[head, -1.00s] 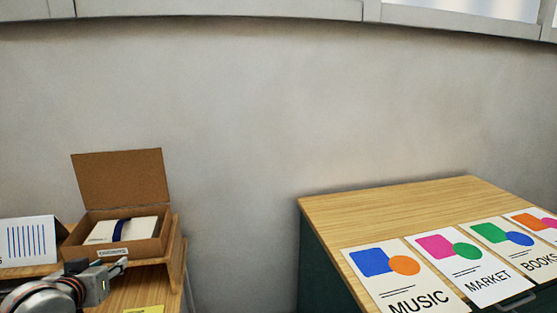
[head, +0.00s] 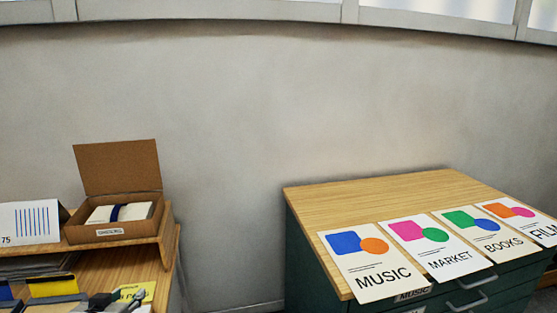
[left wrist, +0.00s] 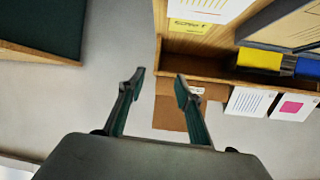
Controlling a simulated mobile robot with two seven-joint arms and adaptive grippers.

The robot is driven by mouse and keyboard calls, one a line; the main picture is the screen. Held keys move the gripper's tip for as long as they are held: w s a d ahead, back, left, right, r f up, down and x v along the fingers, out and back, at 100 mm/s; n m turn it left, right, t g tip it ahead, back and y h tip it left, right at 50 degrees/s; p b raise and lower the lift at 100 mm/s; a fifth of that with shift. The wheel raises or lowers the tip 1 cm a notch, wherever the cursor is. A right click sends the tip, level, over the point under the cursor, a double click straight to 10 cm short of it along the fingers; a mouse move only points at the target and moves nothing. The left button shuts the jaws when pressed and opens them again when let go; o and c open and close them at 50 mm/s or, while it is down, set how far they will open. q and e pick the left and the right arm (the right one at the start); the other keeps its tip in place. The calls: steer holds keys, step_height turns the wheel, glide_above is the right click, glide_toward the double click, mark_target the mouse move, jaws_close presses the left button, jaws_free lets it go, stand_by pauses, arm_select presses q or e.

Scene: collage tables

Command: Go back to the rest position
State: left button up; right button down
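My left gripper (head: 126,302) shows only in part at the bottom left of the head view, by the wooden shelf unit (head: 146,262). In the left wrist view its two fingers (left wrist: 160,82) are spread apart, with nothing between them; grey floor and part of the wooden unit lie beyond. My right gripper is in neither view.
An open cardboard box (head: 122,229) holding a white, blue-banded item stands on the shelf. A yellow note (head: 148,290) lies below. At right, a wood-topped green cabinet (head: 325,208) carries several posters, including MUSIC (head: 368,262). A gap separates the two.

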arm_select(q)
steer(key=s+d+f+m+h, duration=0.1)
steer(key=s+d+f, duration=0.4)
steer(key=s+f, duration=0.3)
steer(key=s+d+f+m+g+h, duration=0.1)
steer(key=s+d+f, duration=0.4)
steer(key=f, duration=0.5)
steer(key=s+d+f+m+h, duration=0.2)
steer(key=s+d+f, duration=0.3)
steer(key=s+f, duration=0.4)
steer(key=shift+s+d+m+g, duration=0.2)
steer(key=shift+s+m+g, duration=0.25)
steer(key=shift+s, duration=0.35)
